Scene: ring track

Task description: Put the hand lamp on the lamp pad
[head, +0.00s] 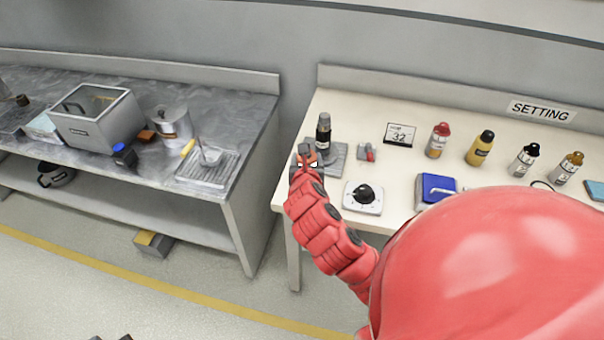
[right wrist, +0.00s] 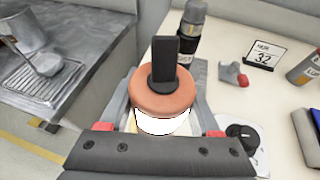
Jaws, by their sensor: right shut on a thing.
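My right gripper (right wrist: 165,122) is shut on the hand lamp (right wrist: 165,92), which has an orange top, a bright white body and a black upright handle. In the head view the lamp (head: 309,159) is small and partly hidden by the gripper (head: 307,165), over the left edge of the pale bench. A grey square plate (head: 338,153) lies on the bench just beyond the lamp, with a dark bottle (head: 323,130) at its back left. I cannot tell whether this plate is the lamp pad. The lamp's underside is hidden. My left gripper is not in view.
A white dial box (head: 362,205) and a small red-and-grey part (head: 367,153) are near the plate. A card marked 32 (head: 399,134), several bottles and a blue box (head: 436,189) stand farther right. A gap separates the pale bench from the grey bench (head: 235,135) at left.

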